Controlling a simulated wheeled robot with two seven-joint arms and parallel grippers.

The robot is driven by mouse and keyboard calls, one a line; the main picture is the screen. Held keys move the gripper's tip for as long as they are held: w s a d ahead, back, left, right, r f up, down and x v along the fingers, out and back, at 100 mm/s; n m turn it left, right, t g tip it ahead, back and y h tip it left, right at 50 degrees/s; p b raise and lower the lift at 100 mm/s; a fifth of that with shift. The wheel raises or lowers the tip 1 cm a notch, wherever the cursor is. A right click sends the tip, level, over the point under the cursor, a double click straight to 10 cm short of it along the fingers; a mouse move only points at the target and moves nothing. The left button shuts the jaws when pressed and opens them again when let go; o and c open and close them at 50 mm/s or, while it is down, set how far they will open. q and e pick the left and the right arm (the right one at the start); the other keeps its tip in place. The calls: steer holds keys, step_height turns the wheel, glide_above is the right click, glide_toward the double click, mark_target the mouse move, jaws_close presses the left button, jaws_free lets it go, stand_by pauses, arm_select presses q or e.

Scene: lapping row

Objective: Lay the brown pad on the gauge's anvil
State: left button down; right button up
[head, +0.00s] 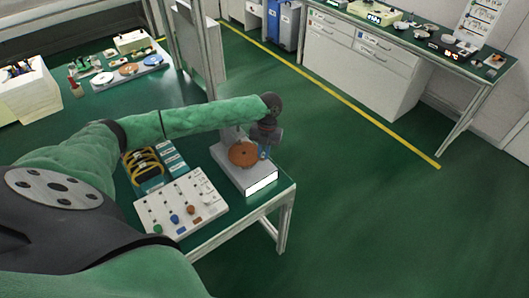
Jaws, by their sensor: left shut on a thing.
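The brown pad (242,154) is a round disc at the far right end of the green-topped bench. It is over the top of the gauge (233,177), a light grey block with a bright white front panel. My left gripper (262,153) reaches down at the pad's right edge and is shut on it. The anvil is hidden behind the pad and gripper, and I cannot tell whether the pad touches it. My right gripper is not in view.
A white panel with coloured knobs (182,206) lies left of the gauge. A teal tray with yellow-black coils (143,166) lies behind it. A tray with discs (127,72) is farther back. The floor right of the bench is clear.

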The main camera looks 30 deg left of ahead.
arm_select(q)
steer(key=shift+f, duration=0.1)
steer(key=c, duration=1.4)
jaws_free()
steer(key=shift+o, duration=0.2)
steer(key=shift+w+r+b, duration=0.15)
steer(key=shift+r+b, duration=0.2)
steer(key=shift+r, duration=0.1)
steer(key=b+v, duration=0.2)
steer(key=v, duration=0.5)
steer(key=shift+b, duration=0.3)
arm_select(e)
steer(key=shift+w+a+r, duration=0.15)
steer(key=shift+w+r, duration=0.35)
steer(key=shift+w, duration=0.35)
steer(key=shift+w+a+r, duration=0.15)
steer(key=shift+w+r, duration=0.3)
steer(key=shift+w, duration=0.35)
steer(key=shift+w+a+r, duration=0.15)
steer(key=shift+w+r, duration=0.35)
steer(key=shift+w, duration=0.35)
